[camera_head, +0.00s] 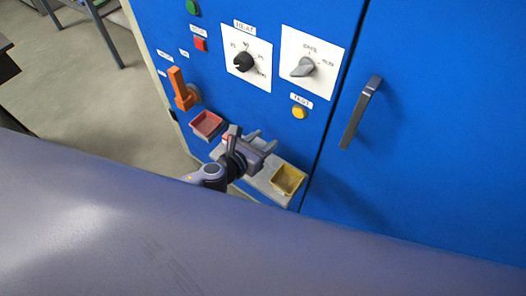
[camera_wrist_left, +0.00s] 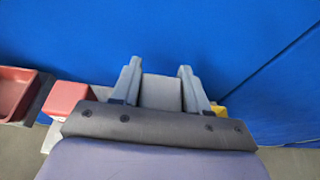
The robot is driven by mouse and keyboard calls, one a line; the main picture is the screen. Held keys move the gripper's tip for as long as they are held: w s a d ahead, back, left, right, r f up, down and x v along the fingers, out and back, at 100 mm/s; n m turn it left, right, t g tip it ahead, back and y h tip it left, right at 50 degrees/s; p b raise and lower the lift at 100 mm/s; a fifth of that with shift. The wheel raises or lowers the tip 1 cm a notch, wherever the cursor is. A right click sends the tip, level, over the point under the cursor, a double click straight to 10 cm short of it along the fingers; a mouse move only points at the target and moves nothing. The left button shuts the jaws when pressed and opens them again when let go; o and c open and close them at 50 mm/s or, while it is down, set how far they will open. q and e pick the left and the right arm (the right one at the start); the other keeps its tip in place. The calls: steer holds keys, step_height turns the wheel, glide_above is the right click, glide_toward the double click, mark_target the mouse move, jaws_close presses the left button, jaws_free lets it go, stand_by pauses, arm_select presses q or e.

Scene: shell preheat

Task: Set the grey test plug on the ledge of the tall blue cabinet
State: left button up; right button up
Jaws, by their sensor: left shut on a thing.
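My left gripper (camera_head: 260,142) is in front of the lower part of the tall blue cabinet (camera_head: 225,88), above its grey ledge (camera_head: 262,187). In the left wrist view my left gripper (camera_wrist_left: 157,83) is shut on the grey test plug (camera_wrist_left: 162,92), a plain grey block between its two fingers. The plug's lower part is hidden by the gripper body. I cannot tell whether it touches the ledge. My right gripper is not in view.
A yellow bin (camera_head: 288,180) sits on the ledge's right end. A red tray (camera_head: 207,124) is left of my gripper. A red block (camera_wrist_left: 66,97) stands close to my left finger. An orange handle (camera_head: 181,88) and knobs are above; a door handle (camera_head: 361,111) is right.

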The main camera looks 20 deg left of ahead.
arm_select(q)
step_height(320, 180, down, 4)
steer(key=b, duration=0.3)
steer(key=shift+f, duration=0.25)
steer(key=shift+w+f, duration=0.15)
steer(key=shift+f, duration=0.05)
steer(key=shift+d, duration=0.1)
steer(key=shift+f, duration=0.2)
steer(key=o, duration=1.2)
steer(key=shift+c, duration=0.2)
